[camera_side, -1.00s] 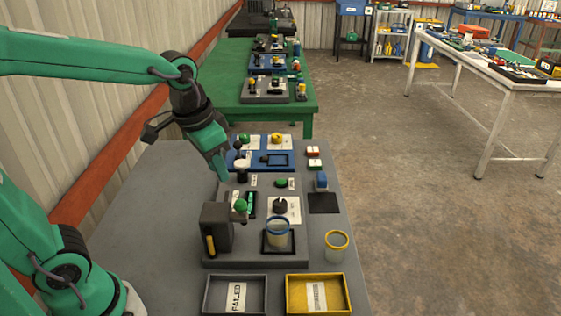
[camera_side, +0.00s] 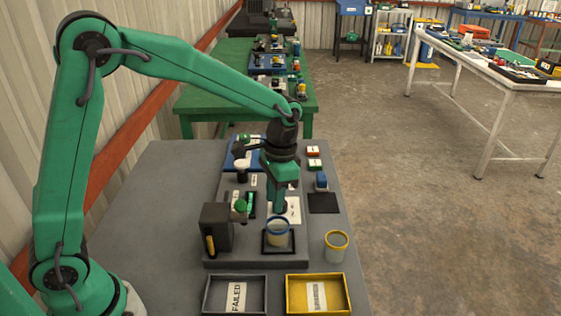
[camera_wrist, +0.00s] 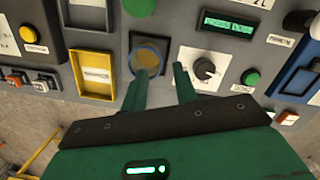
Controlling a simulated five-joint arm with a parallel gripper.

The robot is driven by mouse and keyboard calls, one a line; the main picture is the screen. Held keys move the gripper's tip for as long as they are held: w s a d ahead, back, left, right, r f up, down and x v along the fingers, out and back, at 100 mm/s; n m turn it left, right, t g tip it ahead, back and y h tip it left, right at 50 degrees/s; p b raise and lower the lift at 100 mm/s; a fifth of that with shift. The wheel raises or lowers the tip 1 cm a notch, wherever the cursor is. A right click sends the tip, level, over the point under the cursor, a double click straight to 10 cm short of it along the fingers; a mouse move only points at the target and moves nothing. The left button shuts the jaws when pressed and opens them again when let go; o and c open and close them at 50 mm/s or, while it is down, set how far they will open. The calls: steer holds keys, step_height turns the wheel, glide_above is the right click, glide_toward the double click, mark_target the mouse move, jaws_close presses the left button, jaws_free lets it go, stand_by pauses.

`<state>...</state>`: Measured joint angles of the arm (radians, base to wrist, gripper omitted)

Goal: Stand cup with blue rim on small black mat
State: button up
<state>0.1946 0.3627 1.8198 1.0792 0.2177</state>
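The cup with the blue rim (camera_side: 277,236) stands upright inside a dark square frame on the grey panel; its blue-rimmed mouth also shows in the wrist view (camera_wrist: 148,55). My gripper (camera_side: 279,210) points down just behind the cup in the side view, its fingers partly overlapping the knob area. In the wrist view my gripper (camera_wrist: 160,70) has its two green fingers apart with nothing between them, and the cup lies just beyond the left fingertip. The small black mat (camera_side: 323,203) lies flat and bare on the table, right of the panel.
A yellow-rimmed cup (camera_side: 337,246) stands right of the panel. A dark block (camera_side: 217,228) rises left of the blue-rimmed cup. A grey FAILED tray (camera_side: 235,294) and a yellow tray (camera_side: 317,294) sit in front. A blue block (camera_side: 321,181) is behind the mat.

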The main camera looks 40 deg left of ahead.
mark_target(273, 223)
steer(key=shift+f, duration=0.25)
steer(key=shift+s+f, duration=0.1)
steer(key=shift+f, duration=1.1)
steer(key=shift+f, duration=0.1)
steer(key=shift+s+f, duration=0.15)
steer(key=shift+f, duration=1.1)
steer(key=shift+s+f, duration=0.15)
steer(key=shift+f, duration=1.05)
steer(key=shift+c, duration=0.2)
jaws_close()
